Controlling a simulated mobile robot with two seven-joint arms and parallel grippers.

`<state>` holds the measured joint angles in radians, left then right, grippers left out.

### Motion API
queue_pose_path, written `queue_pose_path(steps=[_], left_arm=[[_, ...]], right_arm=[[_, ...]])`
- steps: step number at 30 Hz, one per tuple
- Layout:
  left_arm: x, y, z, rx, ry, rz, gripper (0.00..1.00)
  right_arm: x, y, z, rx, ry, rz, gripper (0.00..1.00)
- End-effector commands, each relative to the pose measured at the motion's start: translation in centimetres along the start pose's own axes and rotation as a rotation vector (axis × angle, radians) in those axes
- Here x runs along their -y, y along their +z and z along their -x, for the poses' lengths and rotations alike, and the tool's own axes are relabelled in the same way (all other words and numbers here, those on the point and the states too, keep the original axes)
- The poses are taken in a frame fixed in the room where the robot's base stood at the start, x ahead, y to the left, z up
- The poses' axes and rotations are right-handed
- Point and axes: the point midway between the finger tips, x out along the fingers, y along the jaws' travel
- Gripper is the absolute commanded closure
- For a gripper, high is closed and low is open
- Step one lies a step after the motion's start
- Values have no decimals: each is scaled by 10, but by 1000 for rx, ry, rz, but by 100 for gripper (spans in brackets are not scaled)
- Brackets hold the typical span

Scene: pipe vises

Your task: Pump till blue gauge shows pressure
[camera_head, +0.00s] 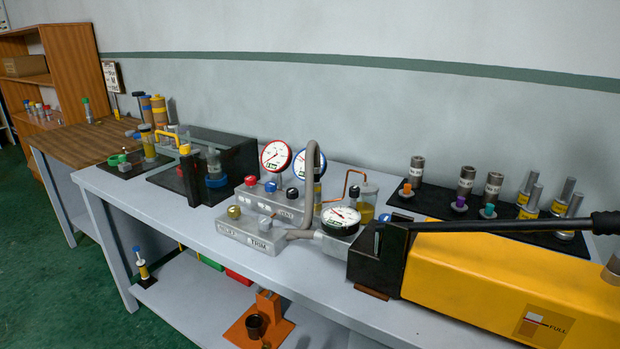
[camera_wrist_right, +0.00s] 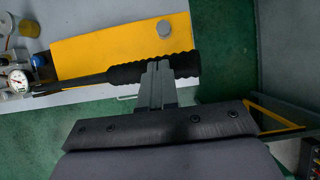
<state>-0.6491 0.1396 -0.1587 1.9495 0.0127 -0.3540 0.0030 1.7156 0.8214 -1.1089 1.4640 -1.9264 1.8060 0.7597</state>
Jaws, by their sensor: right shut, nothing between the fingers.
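The yellow pump (camera_head: 480,285) lies on the bench at the right. Its black lever (camera_head: 510,225) runs level above it to the right edge. The blue-rimmed gauge (camera_head: 314,168) stands on the grey valve block, partly hidden by a bent pipe; I cannot read its needle. In the right wrist view the lever's ribbed black grip (camera_wrist_right: 140,73) crosses in front of the yellow pump body (camera_wrist_right: 115,44). My right gripper (camera_wrist_right: 157,68) is shut and empty, its tips overlapping the grip in the picture; I cannot tell if they touch it. My left gripper is out of view.
A red-rimmed gauge (camera_head: 276,157) and a third gauge (camera_head: 341,217) stand near the block, with red, black and blue knobs on it. A black tray (camera_head: 435,203) of fittings lies behind the pump. An orange stand (camera_head: 285,325) is on the lower shelf.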

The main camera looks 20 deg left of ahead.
Motion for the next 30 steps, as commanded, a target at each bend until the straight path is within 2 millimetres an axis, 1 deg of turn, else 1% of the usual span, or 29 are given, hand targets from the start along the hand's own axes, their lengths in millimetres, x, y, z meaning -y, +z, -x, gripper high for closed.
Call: queue_pose_path(steps=[18,21,30], left_arm=[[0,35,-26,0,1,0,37],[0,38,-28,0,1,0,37],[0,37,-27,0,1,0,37]], right_arm=[[13,-28,-48,-2,0,2,100],[15,-30,-52,-1,0,1,100],[15,-30,-52,-4,-1,1,100]])
